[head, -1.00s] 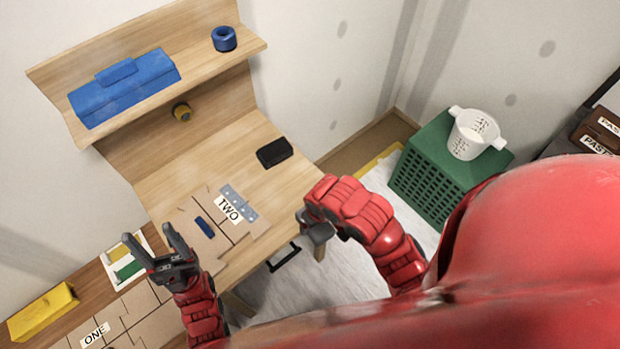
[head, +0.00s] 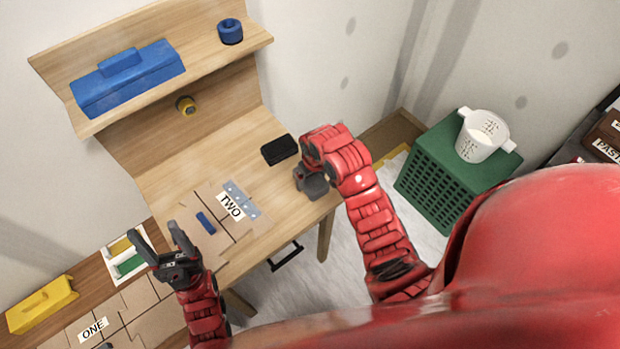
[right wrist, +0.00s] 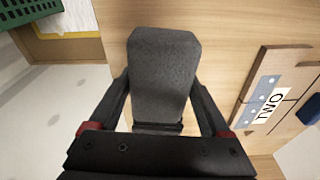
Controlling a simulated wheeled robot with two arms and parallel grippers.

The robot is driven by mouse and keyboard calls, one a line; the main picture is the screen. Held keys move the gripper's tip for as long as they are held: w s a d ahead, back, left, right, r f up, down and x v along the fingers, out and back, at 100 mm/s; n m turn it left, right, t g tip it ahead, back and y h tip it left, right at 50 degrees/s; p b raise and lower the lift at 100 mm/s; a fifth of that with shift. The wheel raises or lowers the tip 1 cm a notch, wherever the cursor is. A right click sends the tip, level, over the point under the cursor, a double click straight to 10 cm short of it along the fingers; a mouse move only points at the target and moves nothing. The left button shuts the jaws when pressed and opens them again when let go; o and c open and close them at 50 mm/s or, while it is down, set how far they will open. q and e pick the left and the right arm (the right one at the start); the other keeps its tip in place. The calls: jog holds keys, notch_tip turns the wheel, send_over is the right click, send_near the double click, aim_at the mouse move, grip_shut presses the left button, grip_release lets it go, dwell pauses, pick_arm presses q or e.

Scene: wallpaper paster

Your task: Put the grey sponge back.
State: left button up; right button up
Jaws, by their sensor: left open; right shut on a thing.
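The grey sponge (right wrist: 163,60) is a dark grey block filling the middle of the right wrist view. My right gripper (right wrist: 162,92) is shut on it, one finger on each side. In the head view my right gripper (head: 312,184) is at the right edge of the wooden table (head: 175,171); my arm partly hides what it holds. A black rectangular thing (head: 279,149) lies on the table just left of it. My left gripper (head: 162,245) is open and empty, left of the board marked TWO (head: 233,206).
A blue toolbox (head: 128,80) and a blue ring (head: 230,31) stand on the shelf. A yellow box (head: 42,305) is at lower left. A green crate (head: 435,175) with a white bucket (head: 483,137) stands at right.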

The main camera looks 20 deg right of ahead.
aim_at(310, 179)
jog(key=shift+w+d+p, duration=0.1)
jog(key=shift+w+p, duration=0.25)
jog(key=shift+w, duration=0.4)
jog(key=shift+w+f+p, duration=0.2)
jog(key=shift+w+p, duration=0.05)
jog(key=shift+p, duration=0.1)
notch_tip(310, 179, down, 3)
jog(key=shift+d+r+p, duration=0.1)
jog(key=shift+r+p, duration=0.05)
jog(key=shift+p, duration=0.5)
jog(key=shift+f, duration=0.2)
jog(key=shift+f+b, duration=0.2)
jog(key=shift+b, duration=0.1)
jog(key=o, duration=1.2)
jog(key=shift+r, duration=0.1)
